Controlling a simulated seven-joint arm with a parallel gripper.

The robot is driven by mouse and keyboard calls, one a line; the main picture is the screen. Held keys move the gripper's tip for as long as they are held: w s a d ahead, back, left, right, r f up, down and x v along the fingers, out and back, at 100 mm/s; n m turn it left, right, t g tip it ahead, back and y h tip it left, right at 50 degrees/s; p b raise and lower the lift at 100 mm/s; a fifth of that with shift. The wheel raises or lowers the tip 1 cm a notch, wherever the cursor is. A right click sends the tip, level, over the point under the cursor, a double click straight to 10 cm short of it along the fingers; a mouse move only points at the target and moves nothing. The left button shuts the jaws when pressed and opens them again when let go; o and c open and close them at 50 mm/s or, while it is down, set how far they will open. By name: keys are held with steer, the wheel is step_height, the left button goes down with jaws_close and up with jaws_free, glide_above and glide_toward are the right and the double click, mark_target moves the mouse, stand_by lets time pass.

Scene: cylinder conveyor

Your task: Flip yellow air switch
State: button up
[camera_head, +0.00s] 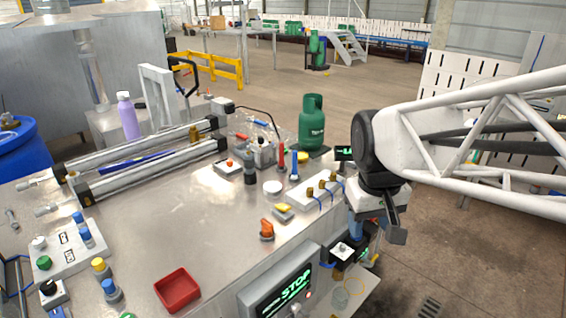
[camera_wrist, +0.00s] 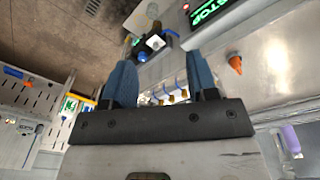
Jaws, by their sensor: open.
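A low yellow switch (camera_head: 282,208) on a grey base sits on the metal table, left of the white block with brass fittings, in the head view. I cannot make it out in the wrist view. My gripper (camera_head: 356,224) is at the table's right edge, to the right of the switch and apart from it. In the wrist view my gripper (camera_wrist: 162,75) has its two blue fingers spread, with nothing held between them.
An orange switch (camera_head: 266,230) stands near the yellow one. The STOP screen box (camera_head: 283,287) is at the table's front edge. A green gas bottle (camera_head: 312,122) and the white block (camera_head: 314,190) stand behind. A red tray (camera_head: 177,290) lies front left.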

steer(key=w+a+f+n+g+h, duration=0.1)
steer(key=w+a+n, duration=0.15)
steer(key=w, duration=0.45)
steer(key=w+a+n+g, duration=0.1)
steer(key=w+a, duration=0.3)
steer(key=w, duration=0.4)
steer(key=n+g+h, duration=0.2)
steer(key=n, duration=0.2)
glide_toward(283, 206)
steer(key=shift+d+f+m, duration=0.15)
steer(key=shift+f+m, duration=0.1)
steer(key=shift+f, duration=0.15)
steer(key=shift+f, duration=0.15)
steer(key=shift+x, duration=3.75)
steer(key=shift+s, duration=0.2)
steer(key=shift+c, duration=0.3)
